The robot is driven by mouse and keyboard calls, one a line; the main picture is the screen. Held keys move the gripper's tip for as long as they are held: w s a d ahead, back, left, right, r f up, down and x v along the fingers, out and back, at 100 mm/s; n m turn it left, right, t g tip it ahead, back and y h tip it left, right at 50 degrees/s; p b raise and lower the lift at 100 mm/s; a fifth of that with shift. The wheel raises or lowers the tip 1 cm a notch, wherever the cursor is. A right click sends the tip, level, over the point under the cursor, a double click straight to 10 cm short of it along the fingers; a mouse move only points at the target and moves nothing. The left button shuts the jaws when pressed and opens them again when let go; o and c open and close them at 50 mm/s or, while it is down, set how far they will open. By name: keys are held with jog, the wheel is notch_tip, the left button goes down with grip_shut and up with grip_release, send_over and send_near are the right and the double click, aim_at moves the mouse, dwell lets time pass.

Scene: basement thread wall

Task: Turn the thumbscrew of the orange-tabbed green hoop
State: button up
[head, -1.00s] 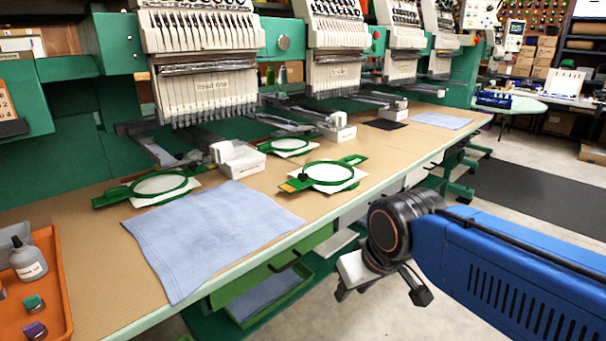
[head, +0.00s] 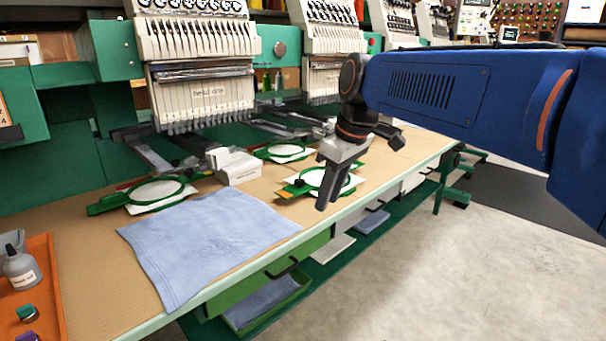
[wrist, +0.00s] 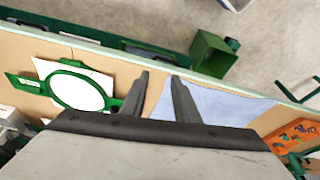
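The orange-tabbed green hoop (head: 311,186) lies on the table right of the blue towel, holding white fabric. A small dark thumbscrew (head: 299,183) shows at its left end, beside the orange tab (head: 288,190). My gripper (head: 328,204) points down in front of this hoop and covers part of its ring; its height above the table is hard to judge. In the wrist view a green hoop (wrist: 112,102) lies left of my gripper (wrist: 159,77). The fingers are apart with nothing between them. The thumbscrew cannot be made out there.
Other green hoops lie at the left (head: 158,190) and further back (head: 286,150). A blue towel (head: 208,240) covers the front of the table (head: 85,245). An orange tray (head: 62,290) stands at the left. White embroidery machine heads (head: 203,95) hang behind. The floor right of the table is clear.

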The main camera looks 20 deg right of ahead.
jog(key=w+d+r+n+y, duration=0.1)
jog(key=w+d+r+n, duration=0.3)
jog(key=w+r, duration=0.45)
jog(key=n+g+y, duration=0.1)
jog(key=n+y, duration=0.1)
jog(key=n, duration=0.2)
send_near(300, 183)
jog(key=x, duration=0.7)
jog(key=shift+w+a+r, duration=0.1)
jog(key=shift+w, duration=0.3)
grip_shut()
